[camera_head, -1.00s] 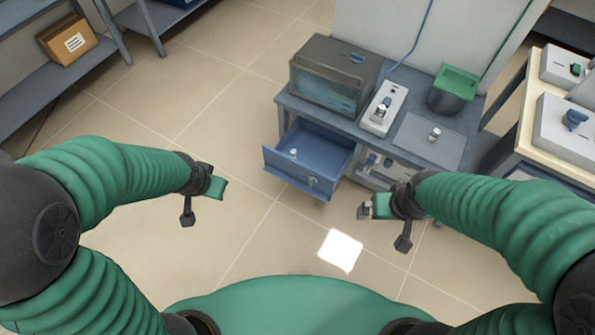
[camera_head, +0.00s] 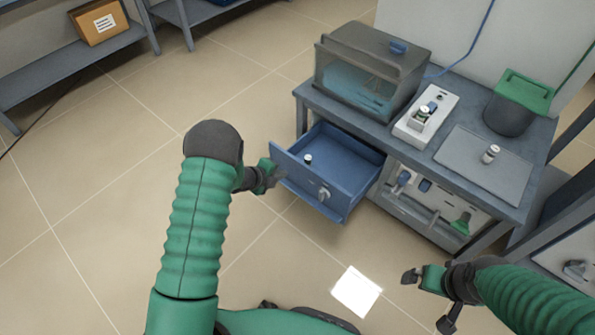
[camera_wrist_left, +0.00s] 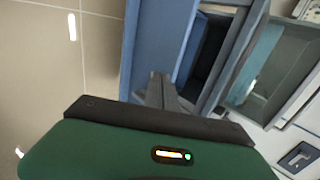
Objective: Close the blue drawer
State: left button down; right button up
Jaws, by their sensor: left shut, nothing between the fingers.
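The blue drawer (camera_head: 345,150) is pulled out from under the grey-blue bench, with a round grey knob (camera_head: 323,194) on its front. A small white-and-dark vial (camera_head: 308,159) stands inside it. My left gripper (camera_head: 277,174) is shut and empty, at the left end of the drawer front; I cannot tell whether it touches. In the left wrist view its closed fingers (camera_wrist_left: 160,84) point at the blue drawer panel (camera_wrist_left: 155,40). My right gripper (camera_head: 409,277) is in front of the bench, apart from the drawer; its finger opening is too small to tell.
The bench top (camera_head: 455,125) holds a glass-sided tank (camera_head: 360,82), a white device (camera_head: 425,117), a grey mat (camera_head: 480,165) and a dark bin with a green lid (camera_head: 520,98). A shelf with a cardboard box (camera_head: 100,22) stands at upper left. The floor to the left is clear.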

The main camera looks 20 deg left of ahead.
aim_at(301, 166)
pick_arm(q)
jog(key=b+x, duration=0.1)
jog(key=x, duration=0.1)
jog(key=r+b+x, duration=0.1)
jog(key=x, duration=0.2)
jog(key=w+b+x, duration=0.1)
jog(key=x, duration=0.1)
jog(key=shift+w+d, duration=0.3)
jog(key=shift+w, duration=0.05)
jog(key=shift+w+d+r, duration=0.1)
jog(key=shift+w+d, duration=0.05)
jog(key=shift+w, duration=0.25)
pick_arm(e)
jog(key=x, duration=0.2)
jog(key=s+x, duration=0.1)
jog(key=x, duration=0.1)
jog(key=shift+f, duration=0.25)
pick_arm(q)
jog(key=shift+r, duration=0.1)
pick_arm(e)
jog(key=shift+w+r, duration=0.1)
jog(key=shift+w, duration=0.05)
